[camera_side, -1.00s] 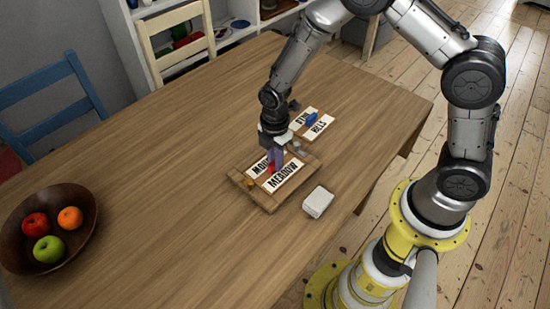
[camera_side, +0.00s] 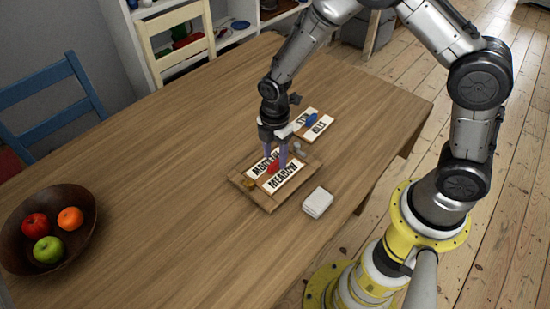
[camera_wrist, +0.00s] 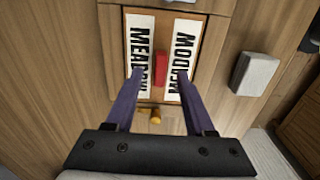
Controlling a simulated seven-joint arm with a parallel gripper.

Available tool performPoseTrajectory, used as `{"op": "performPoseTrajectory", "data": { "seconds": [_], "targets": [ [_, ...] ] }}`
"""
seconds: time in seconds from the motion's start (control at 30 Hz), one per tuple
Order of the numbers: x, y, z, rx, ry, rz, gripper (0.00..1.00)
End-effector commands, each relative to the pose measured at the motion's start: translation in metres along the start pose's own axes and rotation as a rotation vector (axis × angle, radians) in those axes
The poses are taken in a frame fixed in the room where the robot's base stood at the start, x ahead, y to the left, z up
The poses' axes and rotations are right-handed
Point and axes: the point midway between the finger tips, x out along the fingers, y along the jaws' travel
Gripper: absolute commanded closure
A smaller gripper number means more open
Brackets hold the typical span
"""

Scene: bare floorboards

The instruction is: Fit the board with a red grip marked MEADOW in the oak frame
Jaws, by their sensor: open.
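The board with the red grip (camera_side: 273,166) carries two white strips. One reads MEADOW (camera_wrist: 140,55); the other (camera_wrist: 182,55) is hard to read. The board lies within the oak frame (camera_side: 267,206) on the table; I cannot tell whether it is fully seated. The red grip also shows upright in the wrist view (camera_wrist: 160,70). My gripper (camera_wrist: 160,73) is open, its two purple fingers on either side of the red grip with gaps to it. My gripper also shows above the board in the side view (camera_side: 275,158).
A second board with a blue grip (camera_side: 311,119) lies behind the frame. A white block (camera_side: 318,202) sits right of the frame. A brass-coloured knob (camera_wrist: 154,116) is at the frame's edge. A fruit bowl (camera_side: 88,232) stands far left. The table's middle left is clear.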

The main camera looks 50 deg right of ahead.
Motion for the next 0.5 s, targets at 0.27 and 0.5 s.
{"op": "performPoseTrajectory", "data": {
  "seconds": [0.27, 0.5],
  "targets": [
    [-0.021, 0.0, 0.0, 0.0, 0.0, 0.0, 0.46],
    [-0.038, 0.0, 0.0, 0.0, 0.0, 0.001, 0.46]
  ]
}}
